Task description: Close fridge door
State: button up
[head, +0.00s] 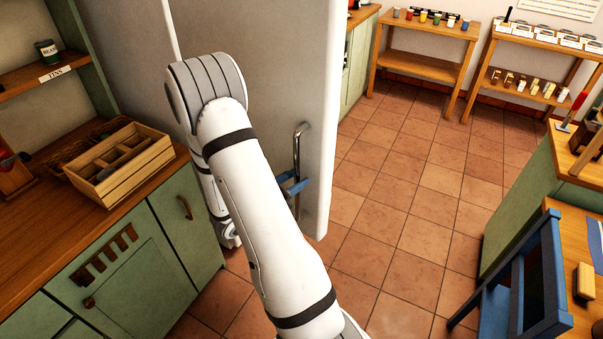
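The fridge door (265,70) is a tall, pale grey panel with a white right edge, in the upper middle of the head view. It stands out over the tiled floor; how far open it is, I cannot tell for sure. Its metal bar handle (297,145) is upright near that edge. My gripper (296,186) has blue fingers at the handle's lower part, against or very close to it. My white arm hides much of the gripper. I cannot tell whether the fingers grip the handle.
A green cabinet (125,270) with a wooden top and a divided wooden box (120,165) stands at left. A blue chair (520,285) and a table are at lower right. Wooden shelves (425,65) stand at the back. The tiled floor (400,200) right of the door is clear.

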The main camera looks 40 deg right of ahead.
jog(key=shift+d, duration=0.3)
jog(key=shift+c, duration=0.5)
grip_shut()
